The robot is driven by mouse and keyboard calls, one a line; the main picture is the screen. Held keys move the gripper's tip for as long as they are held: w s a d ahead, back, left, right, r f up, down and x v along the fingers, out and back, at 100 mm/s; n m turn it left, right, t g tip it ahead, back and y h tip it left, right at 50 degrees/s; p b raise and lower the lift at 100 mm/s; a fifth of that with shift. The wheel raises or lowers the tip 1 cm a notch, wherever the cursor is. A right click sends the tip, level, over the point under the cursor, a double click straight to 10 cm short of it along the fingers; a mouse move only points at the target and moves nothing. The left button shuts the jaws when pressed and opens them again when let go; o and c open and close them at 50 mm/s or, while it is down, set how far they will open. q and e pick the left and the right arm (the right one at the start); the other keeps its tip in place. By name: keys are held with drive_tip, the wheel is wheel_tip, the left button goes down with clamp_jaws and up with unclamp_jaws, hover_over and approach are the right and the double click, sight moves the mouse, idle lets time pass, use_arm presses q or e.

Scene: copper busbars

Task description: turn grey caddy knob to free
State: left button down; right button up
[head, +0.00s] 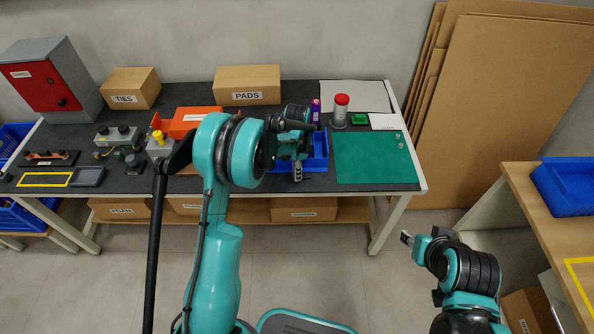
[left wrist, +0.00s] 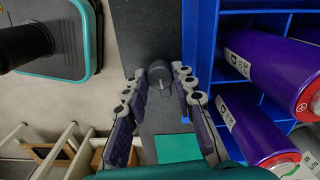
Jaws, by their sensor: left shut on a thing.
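The dark grey knob (left wrist: 160,73), a short round cylinder, sits beside the blue caddy (left wrist: 201,40) in the left wrist view. My left gripper (left wrist: 158,80) has its fingertips on either side of the knob and is shut on it. In the head view, my left gripper (head: 297,172) points down at the front of the blue caddy (head: 319,160); the knob cannot be made out there. Purple cylinders (left wrist: 262,65) lie in the caddy's compartments. My right gripper (head: 406,238) hangs off the table at lower right; its finger gap is too small to judge.
The green mat (head: 372,165) lies right of the caddy. Behind it stand a red-capped jar (head: 341,112) and a purple can (head: 315,110). A PADS box (head: 247,86) is at the back. An orange box (head: 196,118) and a grey switch unit (head: 117,137) are to the left.

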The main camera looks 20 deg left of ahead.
use_arm(q)
drive_tip(key=shift+m, duration=0.6)
drive_tip(key=c, duration=1.2)
unclamp_jaws()
drive_tip(key=shift+r, duration=0.1)
wheel_tip(320, 180, up, 12)
drive_tip(key=shift+f, duration=0.1)
